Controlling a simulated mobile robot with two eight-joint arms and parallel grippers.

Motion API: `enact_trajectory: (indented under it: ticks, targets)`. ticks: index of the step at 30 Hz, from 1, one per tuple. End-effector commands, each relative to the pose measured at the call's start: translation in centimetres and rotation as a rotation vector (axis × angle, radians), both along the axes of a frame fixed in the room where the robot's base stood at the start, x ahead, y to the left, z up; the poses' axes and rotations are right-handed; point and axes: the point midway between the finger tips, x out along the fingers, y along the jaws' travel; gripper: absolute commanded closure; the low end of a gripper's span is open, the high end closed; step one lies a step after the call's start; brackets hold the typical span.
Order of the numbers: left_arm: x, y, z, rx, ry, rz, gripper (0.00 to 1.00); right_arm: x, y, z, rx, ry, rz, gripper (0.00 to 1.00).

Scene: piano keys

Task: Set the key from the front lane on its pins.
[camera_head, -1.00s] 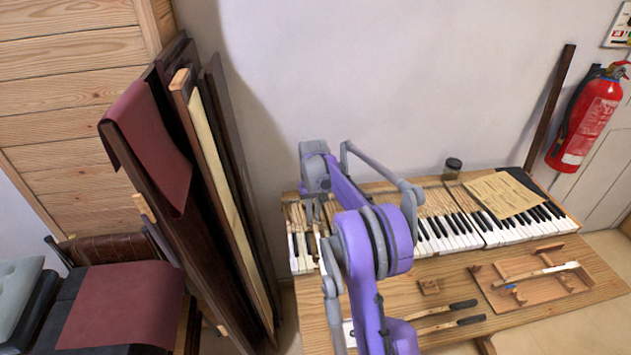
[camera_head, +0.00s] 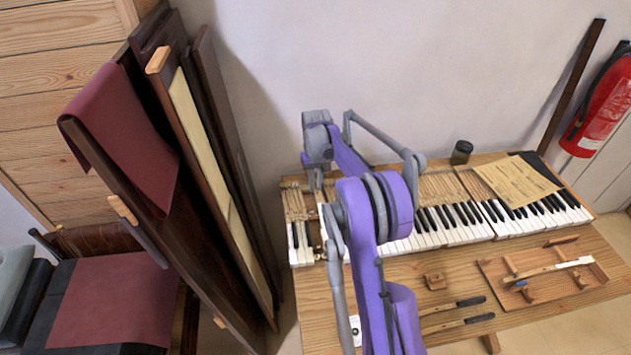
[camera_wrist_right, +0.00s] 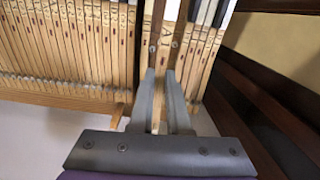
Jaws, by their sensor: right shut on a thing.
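My right gripper (camera_head: 316,184) is over the left end of the keyboard (camera_head: 440,230), at the back of the keys. In the right wrist view its two grey fingers (camera_wrist_right: 164,80) are shut on a long pale wooden key (camera_wrist_right: 161,98), seen between them. The held key lies among the wooden key shafts (camera_wrist_right: 65,55), roughly in line with them. Whether it sits on its pins is hidden by the fingers. In the head view my right arm covers part of the keys. My left gripper is not in view.
A shallow wooden tray (camera_head: 493,277) with a key stands on the bench (camera_head: 400,290) at the right. Two black-ended keys (camera_head: 460,303) lie near the front, beside a small wooden block (camera_head: 435,281). Dark panels (camera_head: 215,170) lean at left.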

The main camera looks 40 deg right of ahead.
Motion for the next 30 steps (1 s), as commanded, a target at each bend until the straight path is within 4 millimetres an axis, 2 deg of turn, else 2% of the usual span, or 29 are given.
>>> enact_trajectory:
  ticks: [18,30]
  targets:
    - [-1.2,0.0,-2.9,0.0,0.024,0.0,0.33,-0.1,0.0,-5.2,0.0,0.001,0.0,1.0]
    - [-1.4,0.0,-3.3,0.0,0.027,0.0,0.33,0.0,0.0,-5.7,0.0,-0.001,0.0,1.0]
